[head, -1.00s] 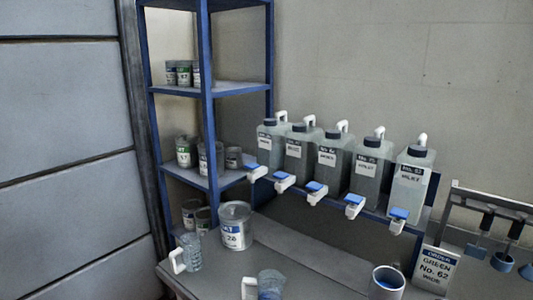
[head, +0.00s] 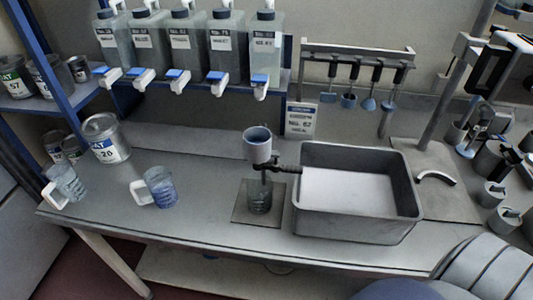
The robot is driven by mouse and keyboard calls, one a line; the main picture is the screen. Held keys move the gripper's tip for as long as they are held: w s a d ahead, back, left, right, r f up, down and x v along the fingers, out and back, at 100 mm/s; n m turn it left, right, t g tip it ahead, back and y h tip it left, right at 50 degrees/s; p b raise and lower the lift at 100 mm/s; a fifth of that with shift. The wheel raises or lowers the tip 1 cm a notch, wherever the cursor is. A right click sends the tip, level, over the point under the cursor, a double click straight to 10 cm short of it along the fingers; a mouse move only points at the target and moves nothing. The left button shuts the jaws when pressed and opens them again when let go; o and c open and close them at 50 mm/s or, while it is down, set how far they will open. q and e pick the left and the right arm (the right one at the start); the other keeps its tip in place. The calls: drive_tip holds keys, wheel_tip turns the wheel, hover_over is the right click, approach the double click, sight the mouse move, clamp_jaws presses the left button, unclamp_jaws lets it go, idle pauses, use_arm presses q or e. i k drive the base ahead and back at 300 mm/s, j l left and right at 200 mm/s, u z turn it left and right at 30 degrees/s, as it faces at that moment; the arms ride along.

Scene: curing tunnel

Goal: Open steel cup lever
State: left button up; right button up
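The steel cup (head: 257,146) is a grey cup with a pale blue inside, held upright above the bench left of the grey tray. A dark bar with a knob (head: 285,168) sticks out to the right just below the cup, toward the tray's edge; I cannot tell whether it is the lever or part of the holder. Neither of my grippers is in view.
A grey tray (head: 310,212) with a pale inside stands right of the cup. Two handled measuring jugs (head: 161,188) (head: 67,184) and a labelled can (head: 104,140) stand at left. Several dispenser bottles (head: 227,48) line the back. Bench between jugs and cup is clear.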

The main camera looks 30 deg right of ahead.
sight(275, 167)
drive_tip(key=k+z, duration=0.15)
drive_tip(key=z, duration=0.25)
drive_tip(key=k+l+z, duration=0.1)
drive_tip(key=z, duration=0.35)
drive_tip(key=k+l+z, duration=0.1)
drive_tip(key=z, duration=0.3)
